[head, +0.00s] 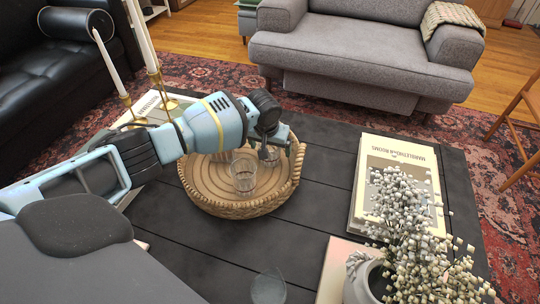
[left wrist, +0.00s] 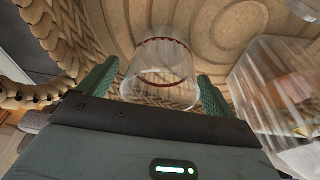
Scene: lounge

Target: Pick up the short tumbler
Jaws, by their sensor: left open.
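A clear short tumbler (left wrist: 160,68) shows between the two green fingers of my left gripper (left wrist: 156,76) in the left wrist view. The fingers are open, one on each side of it; I cannot tell whether they touch it. In the head view my left gripper (head: 281,147) is over the right back part of the round woven tray (head: 215,207), and the tumbler (head: 269,155) shows partly under it. A second clear glass (head: 243,176) stands in the tray, left of the gripper; a larger clear glass (left wrist: 272,85) is close by at right in the left wrist view. My right gripper is out of view.
The tray's raised rim and handle (head: 298,165) are close to the gripper. On the dark table (head: 235,245) are a glass (head: 268,287), a book (head: 368,195), a white flower vase (head: 362,282) and candlesticks (head: 155,78). A grey sofa (head: 350,55) is behind.

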